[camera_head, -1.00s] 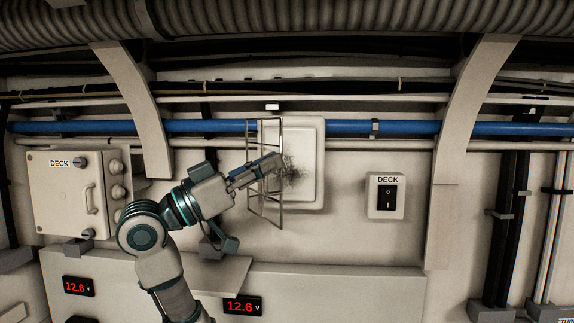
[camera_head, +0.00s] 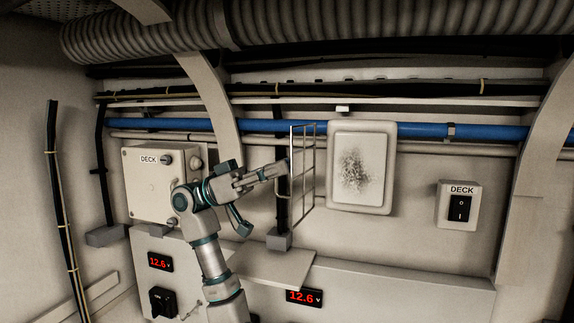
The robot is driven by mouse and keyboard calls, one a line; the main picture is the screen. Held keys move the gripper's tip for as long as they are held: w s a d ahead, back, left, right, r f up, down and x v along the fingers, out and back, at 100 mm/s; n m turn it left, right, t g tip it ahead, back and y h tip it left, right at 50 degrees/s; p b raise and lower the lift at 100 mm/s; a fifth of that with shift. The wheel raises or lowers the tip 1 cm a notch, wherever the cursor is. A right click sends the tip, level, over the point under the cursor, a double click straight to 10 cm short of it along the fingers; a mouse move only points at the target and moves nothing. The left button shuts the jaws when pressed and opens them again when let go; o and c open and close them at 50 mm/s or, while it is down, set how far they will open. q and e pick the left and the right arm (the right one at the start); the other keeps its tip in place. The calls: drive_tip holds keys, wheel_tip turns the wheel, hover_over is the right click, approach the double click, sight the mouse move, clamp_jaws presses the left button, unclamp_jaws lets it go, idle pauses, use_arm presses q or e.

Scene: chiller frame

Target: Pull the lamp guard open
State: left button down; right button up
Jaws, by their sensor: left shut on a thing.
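The lamp guard (camera_head: 308,175), a thin metal wire frame, stands swung out to the left of the lamp (camera_head: 360,168). The lamp is a pale rectangular panel with a dark sooty smudge in its middle, and its face is uncovered. My left gripper (camera_head: 284,168) is shut on the guard's left edge, with its arm coming up from below. The exact contact at the fingertips is small and hard to make out. My right gripper is not in view.
A DECK box (camera_head: 150,195) with knobs is on the wall behind my left arm. A DECK switch (camera_head: 460,206) is on the wall at right. A ledge (camera_head: 270,266) juts out below the guard. A blue pipe (camera_head: 420,131) runs along the wall above.

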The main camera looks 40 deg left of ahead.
use_arm(q)
drive_tip(key=shift+a, duration=1.25)
drive_tip(key=shift+r, duration=0.1)
drive_tip(key=c, duration=1.3)
unclamp_jaws()
drive_tip(key=shift+w+d, duration=0.1)
drive_tip(key=shift+d, duration=0.1)
drive_tip(key=shift+w, duration=0.25)
wheel_tip(320, 180, up, 10)
drive_tip(key=shift+w+a+f, duration=0.1)
drive_tip(key=shift+f, duration=0.1)
